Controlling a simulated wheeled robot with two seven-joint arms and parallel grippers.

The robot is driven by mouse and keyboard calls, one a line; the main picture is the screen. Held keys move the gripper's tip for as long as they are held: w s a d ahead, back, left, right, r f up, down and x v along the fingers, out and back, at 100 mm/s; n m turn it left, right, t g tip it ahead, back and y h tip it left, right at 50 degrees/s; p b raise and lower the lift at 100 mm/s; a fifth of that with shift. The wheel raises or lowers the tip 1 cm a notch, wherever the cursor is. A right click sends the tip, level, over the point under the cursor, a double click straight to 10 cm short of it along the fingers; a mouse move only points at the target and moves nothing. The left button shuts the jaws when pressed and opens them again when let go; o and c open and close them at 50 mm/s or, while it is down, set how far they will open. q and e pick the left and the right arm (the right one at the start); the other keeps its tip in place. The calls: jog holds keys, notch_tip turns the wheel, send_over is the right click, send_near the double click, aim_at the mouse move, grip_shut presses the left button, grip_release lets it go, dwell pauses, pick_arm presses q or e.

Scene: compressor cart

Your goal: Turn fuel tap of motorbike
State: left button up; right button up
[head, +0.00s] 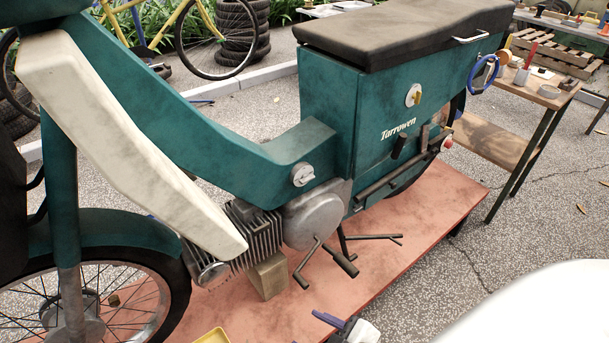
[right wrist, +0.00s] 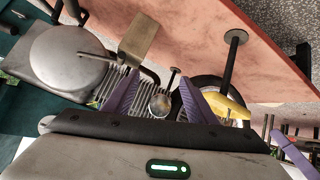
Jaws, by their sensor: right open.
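The green motorbike (head: 330,100) stands on a reddish platform. A round silver knob (head: 303,174) sits on its frame above the engine cover. A yellow lever on a pale disc (head: 413,95) sits on the side panel. I cannot tell for certain which is the fuel tap. My right gripper (head: 327,318) shows at the bottom of the head view, below the engine and apart from both. In the right wrist view its purple fingers (right wrist: 155,103) are open with nothing gripped, facing the finned engine. A purple shape (right wrist: 293,152) at lower right may be part of my left gripper.
The round engine cover (head: 312,217), foot pedals (head: 345,262) and a wooden block (head: 267,276) crowd the lower side. The white leg shield (head: 130,140) slants in front of the frame. The platform (head: 430,225) is bare at right.

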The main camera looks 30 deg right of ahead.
jog(key=w+d+r+n+t+h, duration=0.1)
jog(key=w+d+r+n+t, duration=0.1)
jog(key=w+d+n, duration=0.2)
jog(key=n+t+y+b, duration=0.15)
jog(key=n+t, duration=0.45)
jog(key=n, duration=2.1)
send_near(309, 180)
jog(key=shift+h, duration=0.45)
jog(key=w, duration=0.4)
jog(key=w+a, duration=0.1)
jog(key=w, duration=0.1)
jog(key=shift+w+r, duration=0.1)
jog(key=shift+w, duration=0.8)
pick_arm(q)
jog(key=shift+s+d+f, duration=0.25)
jog(key=shift+s+f, duration=0.35)
